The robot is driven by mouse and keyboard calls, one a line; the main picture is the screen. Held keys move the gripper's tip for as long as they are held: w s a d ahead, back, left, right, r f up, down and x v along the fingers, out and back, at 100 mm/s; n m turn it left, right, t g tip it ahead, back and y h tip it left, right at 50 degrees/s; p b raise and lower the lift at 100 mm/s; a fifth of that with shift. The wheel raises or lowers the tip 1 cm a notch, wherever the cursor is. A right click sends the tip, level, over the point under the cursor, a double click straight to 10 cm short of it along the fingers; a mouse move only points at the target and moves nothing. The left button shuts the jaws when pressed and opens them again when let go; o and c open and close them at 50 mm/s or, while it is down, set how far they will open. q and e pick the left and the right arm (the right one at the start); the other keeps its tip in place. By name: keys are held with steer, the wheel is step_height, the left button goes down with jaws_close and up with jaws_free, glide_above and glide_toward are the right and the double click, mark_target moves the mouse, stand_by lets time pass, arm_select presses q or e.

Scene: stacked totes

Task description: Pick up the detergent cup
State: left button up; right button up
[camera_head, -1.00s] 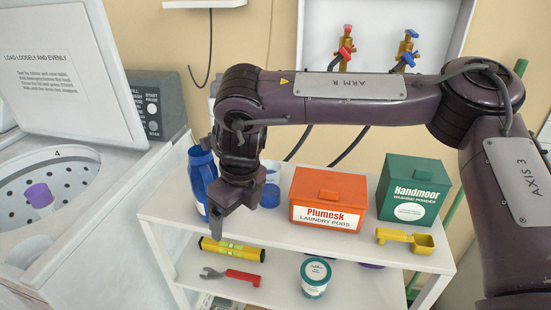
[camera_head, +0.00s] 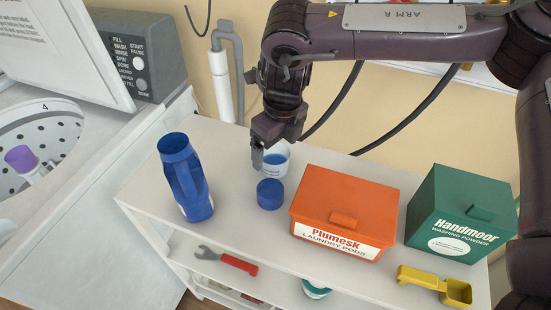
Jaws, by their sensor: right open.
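The detergent cup (camera_head: 280,168), a small pale cup with blue inside, stands upright on the shelf's top behind a round blue cap (camera_head: 270,194). My right gripper (camera_head: 258,159) points down at the cup's upper left. Its fingers hide part of the cup's rim. It is open and nothing shows held in it. I cannot tell whether a finger touches the cup or is inside it. A blue detergent bottle (camera_head: 186,180) with its top open stands to the left. My left gripper is not in view.
An orange pod box (camera_head: 345,210), a green powder box (camera_head: 462,215) and a yellow scoop (camera_head: 435,285) are on the right of the white shelf top (camera_head: 235,235). A washer with an open lid is on the left.

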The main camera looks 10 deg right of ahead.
mark_target(275, 157)
steer(key=f, duration=0.4)
steer(key=shift+w, duration=0.4)
steer(key=shift+f, duration=0.25)
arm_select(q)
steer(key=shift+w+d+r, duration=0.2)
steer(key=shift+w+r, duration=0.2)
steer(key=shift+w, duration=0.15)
arm_select(e)
steer(key=c, duration=1.1)
